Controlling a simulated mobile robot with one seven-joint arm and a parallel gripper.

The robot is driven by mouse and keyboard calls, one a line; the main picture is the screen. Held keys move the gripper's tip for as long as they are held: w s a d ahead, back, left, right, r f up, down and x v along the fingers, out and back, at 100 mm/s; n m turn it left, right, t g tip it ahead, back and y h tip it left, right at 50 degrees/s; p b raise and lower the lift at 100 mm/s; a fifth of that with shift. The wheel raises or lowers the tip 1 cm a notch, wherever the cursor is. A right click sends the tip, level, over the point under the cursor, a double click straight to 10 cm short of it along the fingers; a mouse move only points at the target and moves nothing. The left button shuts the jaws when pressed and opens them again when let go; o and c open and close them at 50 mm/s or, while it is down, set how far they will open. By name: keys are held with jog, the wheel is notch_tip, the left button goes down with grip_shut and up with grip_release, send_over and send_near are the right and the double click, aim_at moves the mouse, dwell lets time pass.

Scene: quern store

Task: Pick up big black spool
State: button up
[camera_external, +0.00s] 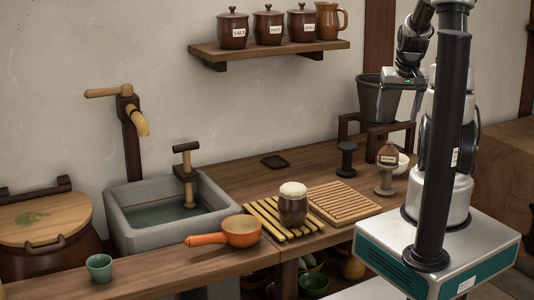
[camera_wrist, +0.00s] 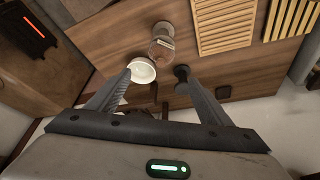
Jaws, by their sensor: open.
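A black spool (camera_external: 346,160) stands upright on the wooden counter, left of a grey-brown spool-shaped stand. In the wrist view the black spool (camera_wrist: 182,73) shows near the tip of the right finger; I cannot tell its distance from it. My gripper (camera_external: 402,84) is above the back right of the counter, near the dark bucket. In the wrist view my gripper (camera_wrist: 158,76) has its two fingers spread apart, with nothing held between them.
A white bowl (camera_wrist: 142,70) shows near the left fingertip. The grey-brown stand (camera_external: 384,180) carries a brown labelled piece. A dark bucket (camera_external: 378,98) sits on a wooden stand behind. Slatted boards (camera_external: 345,200) lie left of the spools. A small dark tray (camera_external: 275,162) lies farther left.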

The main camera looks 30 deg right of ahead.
jog(key=shift+o, duration=0.4)
jog(key=m+b, duration=0.2)
jog(key=b, duration=0.2)
send_near(347, 146)
jog(key=shift+m+g+h, duration=0.3)
jog(key=shift+h, duration=0.1)
jog(key=x, duration=0.3)
jog(key=b+x, duration=0.1)
jog(key=x, duration=0.2)
jog(key=a+x, duration=0.1)
jog(key=x, duration=0.2)
jog(key=shift+w+f+b, duration=0.1)
jog(key=shift+w+b, duration=0.1)
jog(key=shift+b, duration=0.15)
jog(key=shift+d+b+x, duration=0.2)
jog(key=shift+d+x, duration=0.05)
jog(key=shift+x, duration=1.15)
jog(key=shift+d+b+x, duration=0.15)
jog(key=shift+d+x, duration=0.1)
jog(key=shift+x, duration=1.2)
jog(key=shift+w+r, duration=0.15)
jog(key=shift+r, duration=0.1)
jog(key=c, duration=1.2)
